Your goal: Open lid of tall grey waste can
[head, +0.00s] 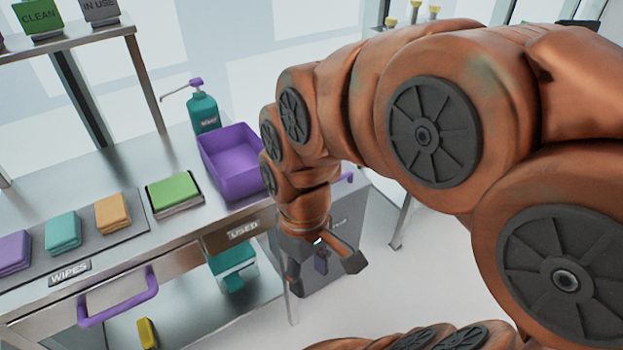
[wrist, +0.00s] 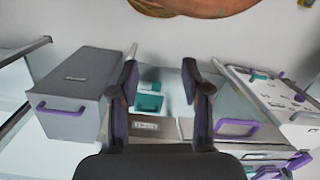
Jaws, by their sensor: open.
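The tall grey waste can (head: 345,205) stands on the floor at the right end of the steel bench, partly hidden behind my arm and gripper in the head view. Its lid looks shut, with a small label and a purple handle. In the wrist view the grey can (wrist: 82,72) is at the left, with its purple handle (wrist: 62,111) on the near side. My gripper (head: 322,265) is open and empty, pointing down in front of the can in the head view. In the wrist view the open fingers (wrist: 160,88) are to the right of the can, apart from its handle.
The steel bench (head: 100,215) holds a purple tub (head: 232,165), a teal pump bottle (head: 202,112), a green sponge (head: 172,190) and several folded wipes. A drawer with a purple handle (head: 118,300) faces front. Open floor (head: 420,285) lies right of the can.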

